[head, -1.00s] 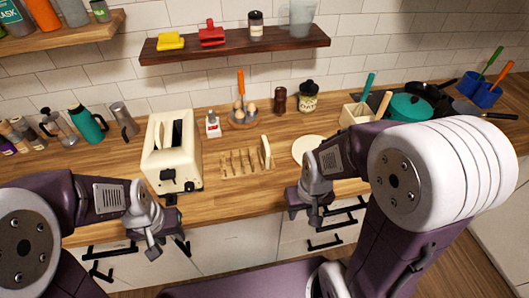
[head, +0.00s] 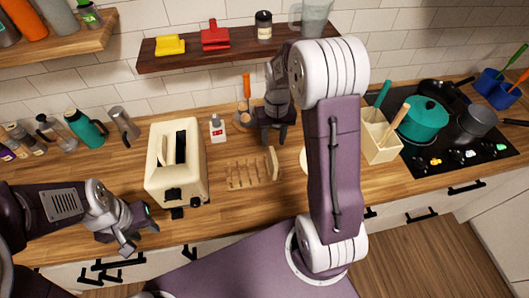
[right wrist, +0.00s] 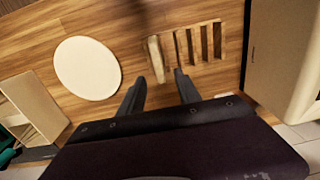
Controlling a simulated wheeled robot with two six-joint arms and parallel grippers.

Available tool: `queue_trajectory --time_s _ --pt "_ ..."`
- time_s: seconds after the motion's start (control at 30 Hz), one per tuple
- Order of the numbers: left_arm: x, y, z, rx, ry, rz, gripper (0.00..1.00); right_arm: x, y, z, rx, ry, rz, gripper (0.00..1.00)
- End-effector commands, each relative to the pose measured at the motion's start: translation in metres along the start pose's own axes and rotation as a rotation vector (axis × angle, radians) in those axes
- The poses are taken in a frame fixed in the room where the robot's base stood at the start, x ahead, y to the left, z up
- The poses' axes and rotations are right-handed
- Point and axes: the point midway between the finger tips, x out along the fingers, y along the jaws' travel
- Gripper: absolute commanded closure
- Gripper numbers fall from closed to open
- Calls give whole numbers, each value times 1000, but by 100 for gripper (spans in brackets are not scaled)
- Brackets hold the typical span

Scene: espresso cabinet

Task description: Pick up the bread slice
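The bread slice (head: 273,162) stands upright at the right end of a wooden slotted rack (head: 240,175) on the counter. In the right wrist view the slice (right wrist: 157,60) shows edge-on beside the rack's slots (right wrist: 208,42). My right gripper (head: 276,141) is open and empty, above the counter behind the slice in the head view. In the wrist view its two fingers (right wrist: 159,80) are apart, with the slice between and beyond their tips. My left gripper (head: 140,240) appears open and empty, near the counter's front edge below the toaster.
A cream toaster (head: 165,185) stands left of the rack. A round pale plate (right wrist: 87,68) lies on the slice's other side, mostly hidden by my arm in the head view. A wooden utensil box (head: 380,140) and the stove are further right. A shelf (head: 190,55) hangs behind.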

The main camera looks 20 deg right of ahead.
Motion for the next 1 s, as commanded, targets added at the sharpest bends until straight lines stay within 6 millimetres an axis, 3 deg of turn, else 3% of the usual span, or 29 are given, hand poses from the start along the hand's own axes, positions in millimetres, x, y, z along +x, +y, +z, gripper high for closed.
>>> queue_trajectory --time_s 0.23,0.47,0.7,0.97,1.0 --pt "-8 0 0 0 0 0 64 32 0 1 -2 -4 0 60" --pt "-12 0 -1 0 0 0 64 45 1 1 -2 -3 0 60" --pt "-25 0 -2 0 0 0 64 85 4 2 -3 -3 0 60" --pt "-24 0 -2 0 0 0 64 92 4 1 -3 2 0 60" --pt "-24 0 -2 0 0 0 64 92 4 1 -3 2 0 68"
